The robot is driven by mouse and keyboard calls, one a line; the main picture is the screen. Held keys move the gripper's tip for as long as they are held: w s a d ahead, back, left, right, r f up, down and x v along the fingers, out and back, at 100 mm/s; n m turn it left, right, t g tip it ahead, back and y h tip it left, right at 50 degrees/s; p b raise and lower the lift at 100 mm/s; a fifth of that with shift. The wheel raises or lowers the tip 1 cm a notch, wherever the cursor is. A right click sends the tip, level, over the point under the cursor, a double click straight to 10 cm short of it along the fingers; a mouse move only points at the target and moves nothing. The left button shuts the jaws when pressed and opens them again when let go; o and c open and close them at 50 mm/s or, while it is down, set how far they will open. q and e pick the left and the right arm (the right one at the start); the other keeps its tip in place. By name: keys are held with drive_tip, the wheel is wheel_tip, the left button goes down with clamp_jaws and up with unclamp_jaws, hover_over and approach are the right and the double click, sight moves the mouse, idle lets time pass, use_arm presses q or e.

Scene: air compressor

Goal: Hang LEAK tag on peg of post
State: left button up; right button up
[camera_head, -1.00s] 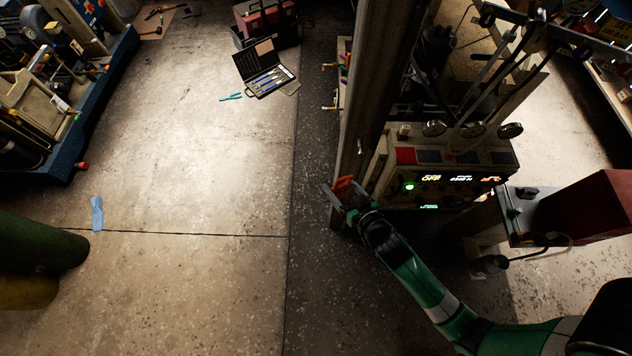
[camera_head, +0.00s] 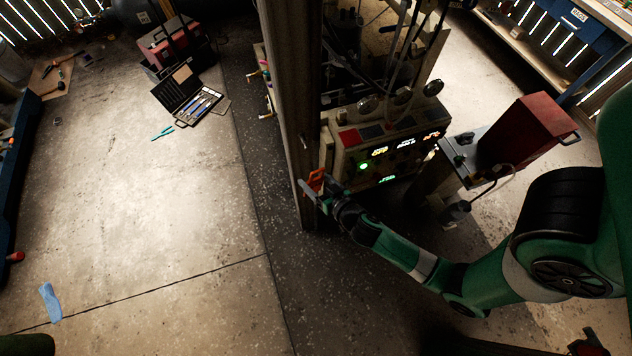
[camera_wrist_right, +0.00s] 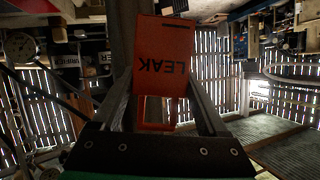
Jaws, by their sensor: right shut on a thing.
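The orange LEAK tag (camera_head: 316,179) is held in my right gripper (camera_head: 313,190), close to the front face of the tall post (camera_head: 290,90). In the right wrist view, the tag (camera_wrist_right: 163,58) stands between the two fingers with its lettering upside down and an open frame at its lower end. The post (camera_wrist_right: 122,40) is behind it there. A small pale pin, perhaps the peg (camera_head: 305,142), shows on the post above the tag. I cannot tell whether the tag touches the post or peg. My left gripper is not in view.
A control panel (camera_head: 385,145) with lit displays and gauges stands just right of the post. A red box-shaped unit (camera_head: 528,135) is further right. An open tool case (camera_head: 196,100) lies on the floor at left. The floor left of the post is mostly clear.

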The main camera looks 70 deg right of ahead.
drive_tip(key=shift+w+d+f+p, duration=0.1)
drive_tip(key=shift+w+d+p, duration=0.35)
drive_tip(key=shift+w+d, duration=0.85)
drive_tip(key=shift+w+d+p, duration=0.4)
drive_tip(key=shift+w+d, duration=0.65)
drive_tip(key=shift+d, duration=0.5)
drive_tip(key=shift+w+d+f+p, duration=0.1)
drive_tip(key=shift+w+d+p, duration=0.35)
drive_tip(key=shift+w+d, duration=0.85)
drive_tip(key=shift+s+d, duration=0.15)
drive_tip(key=shift+f+b, duration=0.45)
drive_tip(key=shift+b, duration=0.2)
drive_tip(key=o, duration=1.4)
